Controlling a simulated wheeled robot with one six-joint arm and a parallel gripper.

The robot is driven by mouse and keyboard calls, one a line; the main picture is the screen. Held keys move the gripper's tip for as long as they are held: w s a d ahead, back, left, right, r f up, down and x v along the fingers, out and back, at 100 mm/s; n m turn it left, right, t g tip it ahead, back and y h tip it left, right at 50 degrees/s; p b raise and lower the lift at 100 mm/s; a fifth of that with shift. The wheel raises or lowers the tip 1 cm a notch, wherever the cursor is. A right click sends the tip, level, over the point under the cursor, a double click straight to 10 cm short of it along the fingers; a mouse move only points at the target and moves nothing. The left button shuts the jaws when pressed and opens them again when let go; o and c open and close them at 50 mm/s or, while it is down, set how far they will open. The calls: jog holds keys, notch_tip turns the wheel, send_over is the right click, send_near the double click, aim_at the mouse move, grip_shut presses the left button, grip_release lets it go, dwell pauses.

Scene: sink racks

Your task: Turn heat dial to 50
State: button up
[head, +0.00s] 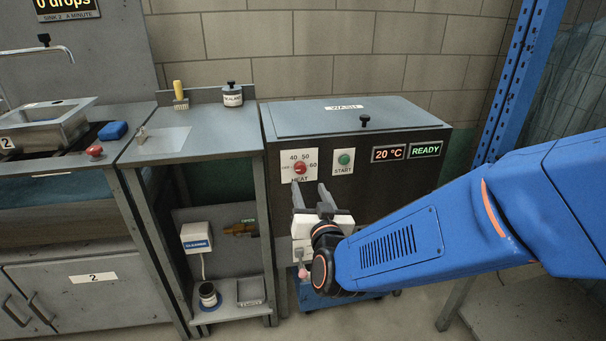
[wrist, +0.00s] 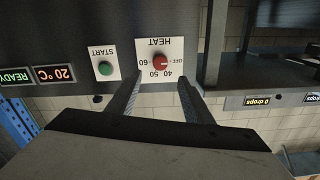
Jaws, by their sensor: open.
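The red heat dial (head: 299,168) sits on a white plate marked OFF, 40, 50 and 60 on the front of the wash machine (head: 350,120). It also shows in the wrist view (wrist: 160,60), upside down, where its pale mark appears to point to OFF. My gripper (head: 310,189) is open and empty, just below and in front of the dial in the head view. In the wrist view its two fingers (wrist: 160,80) reach towards the panel, with the dial between their lines. The fingers appear apart from the dial; the exact gap is hard to tell.
A green START button (head: 344,159) and displays reading 20 °C (head: 389,153) and READY (head: 426,149) are right of the dial. A steel bench (head: 185,135) stands left, with a sealant pot (head: 232,96). A blue rack post (head: 515,80) rises at right.

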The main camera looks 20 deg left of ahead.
aim_at(301, 169)
jog(key=x, duration=0.9)
jog(key=shift+w+a, duration=0.1)
jog(key=shift+a, duration=0.05)
jog(key=shift+c, duration=0.5)
jog(key=c, duration=1)
